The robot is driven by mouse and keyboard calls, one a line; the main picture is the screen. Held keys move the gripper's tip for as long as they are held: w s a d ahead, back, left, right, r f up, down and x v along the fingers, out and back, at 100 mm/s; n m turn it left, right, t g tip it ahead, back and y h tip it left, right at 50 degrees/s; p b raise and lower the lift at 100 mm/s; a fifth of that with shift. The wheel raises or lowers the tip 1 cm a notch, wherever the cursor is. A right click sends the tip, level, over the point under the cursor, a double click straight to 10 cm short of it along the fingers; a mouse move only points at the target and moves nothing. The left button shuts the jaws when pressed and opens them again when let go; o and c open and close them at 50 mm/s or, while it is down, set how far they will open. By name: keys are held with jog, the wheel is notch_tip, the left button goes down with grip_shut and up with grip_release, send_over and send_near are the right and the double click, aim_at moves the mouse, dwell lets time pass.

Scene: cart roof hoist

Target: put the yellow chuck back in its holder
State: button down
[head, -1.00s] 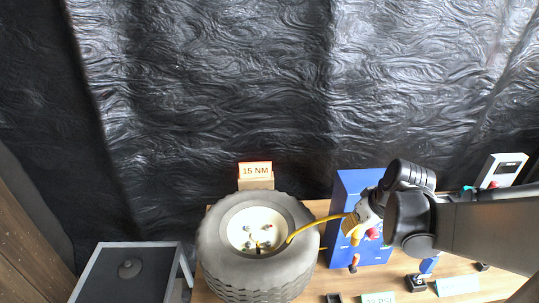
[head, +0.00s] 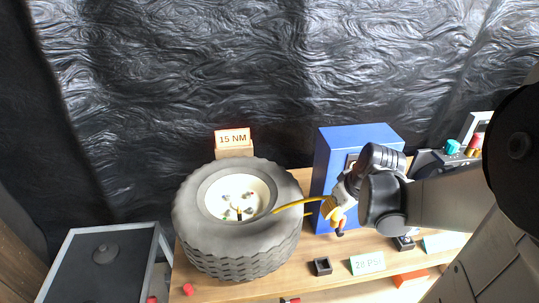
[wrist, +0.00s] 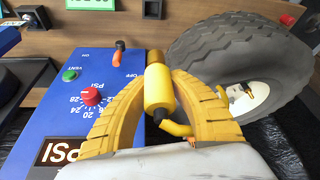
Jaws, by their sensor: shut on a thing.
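My gripper (wrist: 158,100) has yellow fingers shut around the yellow chuck (wrist: 158,88), a cylinder with a brass-coloured end pointing away in the wrist view. In the head view my gripper (head: 338,212) is in front of the blue box (head: 350,150), above the bench, and mostly hides the chuck. A yellow hose (head: 290,205) runs left from it over the tyre; its far end is unclear. A small black square block with a recess (head: 322,266) on the bench may be the holder; I cannot be sure. It seems empty.
The big grey tyre (head: 240,250) with a cream hub lies left of the blue box. The box face has a red knob (wrist: 91,96) and an orange-tipped lever (wrist: 118,52). A "28 PSI" sign (head: 367,263) stands on the bench. The black-topped stand (head: 100,265) is at left.

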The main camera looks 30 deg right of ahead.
notch_tip(320, 180, down, 12)
jog(key=b, duration=0.9)
jog(key=shift+b, duration=0.35)
jog(key=shift+r, duration=0.15)
